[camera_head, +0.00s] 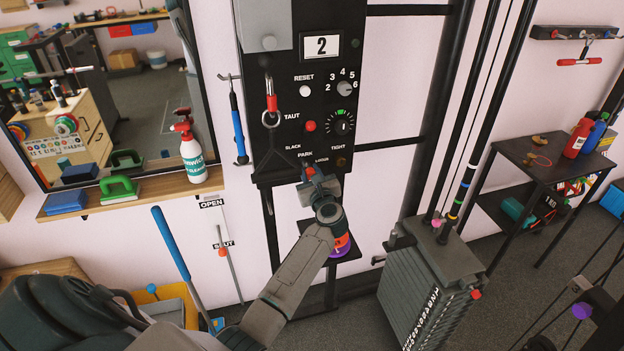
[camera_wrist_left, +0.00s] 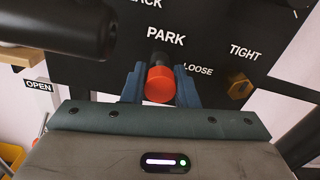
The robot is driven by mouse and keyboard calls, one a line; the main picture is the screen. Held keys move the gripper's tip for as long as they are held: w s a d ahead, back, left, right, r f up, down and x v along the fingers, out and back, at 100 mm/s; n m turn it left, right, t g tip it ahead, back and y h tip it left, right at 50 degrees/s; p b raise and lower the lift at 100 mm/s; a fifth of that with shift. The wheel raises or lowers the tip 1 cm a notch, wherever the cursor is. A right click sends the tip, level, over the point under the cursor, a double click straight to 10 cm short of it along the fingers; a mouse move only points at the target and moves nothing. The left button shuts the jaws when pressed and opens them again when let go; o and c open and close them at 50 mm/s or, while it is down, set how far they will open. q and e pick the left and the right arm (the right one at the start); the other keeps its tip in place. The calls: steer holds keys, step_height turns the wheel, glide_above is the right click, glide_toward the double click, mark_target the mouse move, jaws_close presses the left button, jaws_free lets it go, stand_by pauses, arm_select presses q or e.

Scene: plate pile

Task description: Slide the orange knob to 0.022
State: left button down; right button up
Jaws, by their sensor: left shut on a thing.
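The orange knob (camera_wrist_left: 160,85) sits between the two blue-grey fingers of my left gripper (camera_wrist_left: 161,88), just below the word PARK on the black panel. In the head view the knob (camera_head: 310,171) shows as a small red-orange spot at the tip of my left gripper (camera_head: 318,183), low on the tall black panel (camera_head: 275,100). The gripper is shut on the knob. The slot or scale behind the knob is mostly hidden by the gripper. My right gripper is not in view.
Above on the panel are a red button (camera_head: 310,126), a green-marked dial (camera_head: 342,122), a selector (camera_head: 345,88) and a display (camera_head: 321,46) reading 2. A weight stack (camera_head: 432,285) stands at lower right.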

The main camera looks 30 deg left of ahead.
arm_select(q)
steer(key=shift+w+a, duration=0.35)
steer(key=shift+a, duration=0.05)
steer(key=shift+r, duration=0.15)
steer(key=c, duration=1.2)
jaws_free()
steer(key=shift+c, duration=0.2)
steer(key=shift+o, duration=0.6)
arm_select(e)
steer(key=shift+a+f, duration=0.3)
arm_select(q)
steer(key=shift+s+d+f, duration=0.25)
steer(key=shift+d, duration=0.05)
steer(key=b+v, duration=0.4)
steer(key=v, duration=0.6)
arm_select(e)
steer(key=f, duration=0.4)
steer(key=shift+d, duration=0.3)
arm_select(q)
steer(key=shift+w, duration=0.1)
